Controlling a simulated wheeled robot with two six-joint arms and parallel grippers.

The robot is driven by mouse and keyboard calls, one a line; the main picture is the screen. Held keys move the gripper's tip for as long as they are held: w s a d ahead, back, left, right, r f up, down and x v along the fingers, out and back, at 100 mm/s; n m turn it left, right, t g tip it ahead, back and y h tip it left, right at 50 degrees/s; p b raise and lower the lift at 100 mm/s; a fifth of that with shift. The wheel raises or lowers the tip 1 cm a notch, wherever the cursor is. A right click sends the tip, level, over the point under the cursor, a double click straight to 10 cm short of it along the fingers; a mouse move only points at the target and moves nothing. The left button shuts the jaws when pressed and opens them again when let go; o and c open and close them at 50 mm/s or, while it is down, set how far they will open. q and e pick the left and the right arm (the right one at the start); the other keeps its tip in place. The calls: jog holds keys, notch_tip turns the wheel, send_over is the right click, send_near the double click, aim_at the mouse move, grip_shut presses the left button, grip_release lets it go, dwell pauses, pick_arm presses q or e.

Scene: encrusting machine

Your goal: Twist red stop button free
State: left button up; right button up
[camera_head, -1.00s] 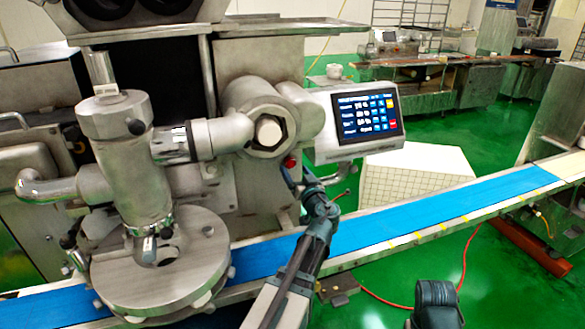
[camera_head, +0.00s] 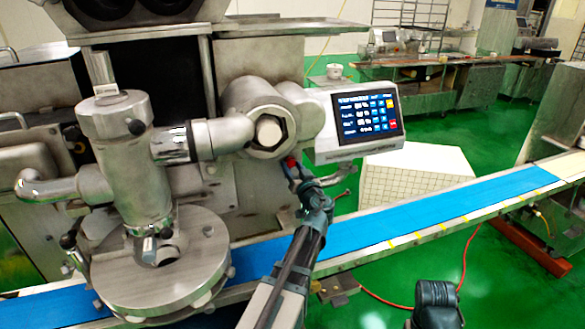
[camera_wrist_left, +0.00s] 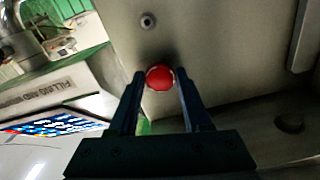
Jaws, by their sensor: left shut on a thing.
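The red stop button (camera_head: 291,161) is on the machine's metal front, below the round pipe fitting and left of the touch screen. In the left wrist view the red button (camera_wrist_left: 159,77) sits between the fingertips of my left gripper (camera_wrist_left: 161,84). My left gripper (camera_head: 295,171) is shut on the button, one finger on either side of it. The button's base is hidden behind its round cap. A dark part of my right arm (camera_head: 436,300) shows at the bottom right, but its gripper fingers cannot be made out.
The touch screen panel (camera_head: 366,116) juts out just right of the button. The blue conveyor belt (camera_head: 400,222) runs below. The steel nozzle cylinder (camera_head: 125,150) stands to the left. A bolt head (camera_wrist_left: 148,21) is on the plate near the button.

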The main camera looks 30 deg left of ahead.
pick_arm(q)
grip_shut()
jog(key=shift+m, duration=0.3)
jog(key=m, duration=0.3)
jog(key=shift+m, duration=0.3)
jog(key=shift+r+m, duration=0.1)
jog(key=shift+m, duration=1.7)
jog(key=shift+a, duration=0.1)
jog(key=o, duration=1.1)
grip_release()
jog(key=shift+a, duration=0.1)
